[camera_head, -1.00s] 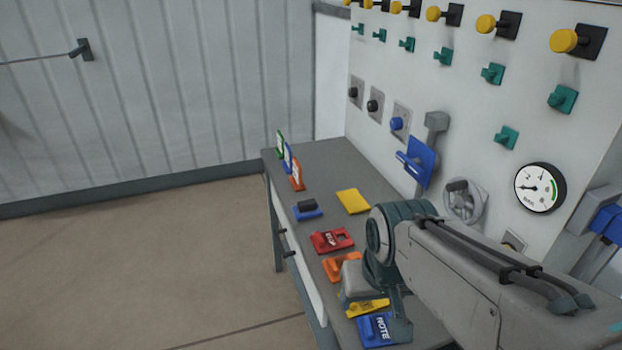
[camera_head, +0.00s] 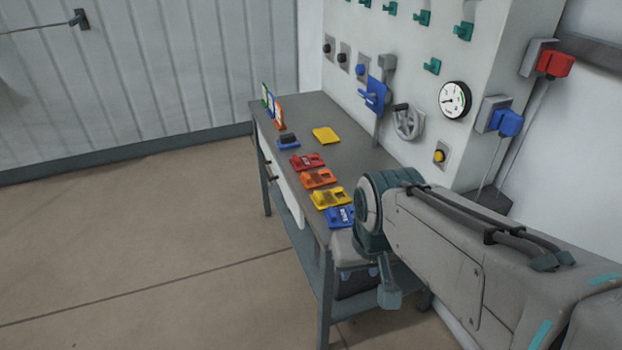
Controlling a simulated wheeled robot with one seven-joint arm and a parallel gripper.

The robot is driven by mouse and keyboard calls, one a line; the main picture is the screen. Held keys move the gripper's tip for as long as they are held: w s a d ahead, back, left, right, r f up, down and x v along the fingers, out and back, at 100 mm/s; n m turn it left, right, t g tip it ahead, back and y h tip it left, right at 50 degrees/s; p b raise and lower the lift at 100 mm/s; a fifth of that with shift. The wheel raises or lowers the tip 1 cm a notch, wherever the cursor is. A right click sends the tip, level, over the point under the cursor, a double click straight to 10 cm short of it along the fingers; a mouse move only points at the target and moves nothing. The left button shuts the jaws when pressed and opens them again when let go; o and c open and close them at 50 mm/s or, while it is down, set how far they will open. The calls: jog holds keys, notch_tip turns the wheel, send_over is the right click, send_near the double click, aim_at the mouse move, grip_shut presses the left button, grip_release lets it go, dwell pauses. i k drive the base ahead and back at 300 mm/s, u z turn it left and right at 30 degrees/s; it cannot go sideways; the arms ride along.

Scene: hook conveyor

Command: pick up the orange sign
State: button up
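An orange sign (camera_head: 318,179) lies flat on the grey table, in a row between a red sign (camera_head: 307,161) and a yellow sign (camera_head: 331,198). An upright orange card (camera_head: 279,115) stands at the far left end of the table. My gripper (camera_head: 368,272) is partly in view at the near end of the table, to the right of and nearer than the orange sign and apart from it. Its fingertips do not show clearly, so I cannot tell whether it is open.
A blue sign (camera_head: 340,217) lies at the near end of the row, close to my arm. A dark-topped blue item (camera_head: 288,142) and a flat yellow piece (camera_head: 326,135) lie farther back. A panel (camera_head: 420,60) with knobs, a gauge and a valve wheel rises behind the table. Open floor (camera_head: 150,250) is at left.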

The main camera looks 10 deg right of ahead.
aim_at(310, 181)
jog(key=k, duration=0.1)
jog(key=u, duration=1)
jog(key=i, duration=2.4)
jog(key=z, duration=2.5)
